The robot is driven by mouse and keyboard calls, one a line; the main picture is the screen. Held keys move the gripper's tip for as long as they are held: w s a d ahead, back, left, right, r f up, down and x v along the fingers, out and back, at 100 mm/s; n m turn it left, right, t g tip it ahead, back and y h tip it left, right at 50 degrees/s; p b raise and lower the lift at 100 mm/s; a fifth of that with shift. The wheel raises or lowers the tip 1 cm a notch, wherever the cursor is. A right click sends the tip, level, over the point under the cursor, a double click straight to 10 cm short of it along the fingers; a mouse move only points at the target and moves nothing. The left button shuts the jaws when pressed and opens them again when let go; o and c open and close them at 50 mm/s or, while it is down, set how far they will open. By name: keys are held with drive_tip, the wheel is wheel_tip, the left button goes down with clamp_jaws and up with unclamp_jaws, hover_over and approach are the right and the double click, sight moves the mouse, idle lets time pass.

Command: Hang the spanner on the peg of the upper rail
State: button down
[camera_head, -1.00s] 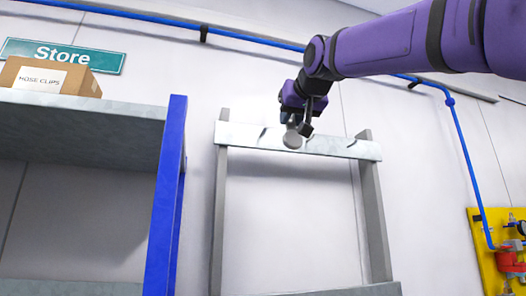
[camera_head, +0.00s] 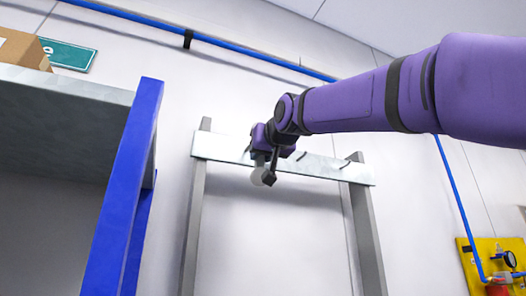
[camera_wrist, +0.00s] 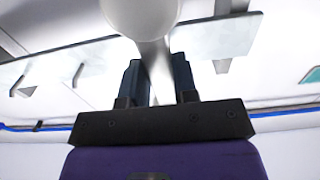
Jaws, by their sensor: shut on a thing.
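The spanner is a pale grey tool with a round end (camera_head: 258,178); in the wrist view its rounded end (camera_wrist: 142,14) fills the top middle and its shank runs down between the fingers. My gripper (camera_head: 268,172) is shut on the shank, and its fingers also show in the wrist view (camera_wrist: 160,85). The upper rail (camera_head: 325,167) is a pale metal bar on grey posts. My gripper and the spanner are in front of its left half. Pegs (camera_head: 301,157) stand out from the rail; others (camera_wrist: 77,75) show in the wrist view. Contact between spanner and peg cannot be told.
A blue-edged shelf (camera_head: 125,190) with a cardboard box (camera_head: 22,50) stands at left, close to the rack. A blue pipe (camera_head: 240,55) runs along the wall behind. A yellow panel (camera_head: 475,265) with a gauge is at lower right. The space below the rail looks clear.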

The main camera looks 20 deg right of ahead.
drive_tip(key=w+f, duration=0.1)
drive_tip(key=w, duration=0.7)
drive_tip(key=shift+w, duration=0.2)
idle(0.8)
drive_tip(key=shift+f, duration=0.15)
idle(0.5)
drive_tip(key=c, duration=0.8)
unclamp_jaws()
drive_tip(key=s, duration=1)
drive_tip(key=shift+s, duration=0.35)
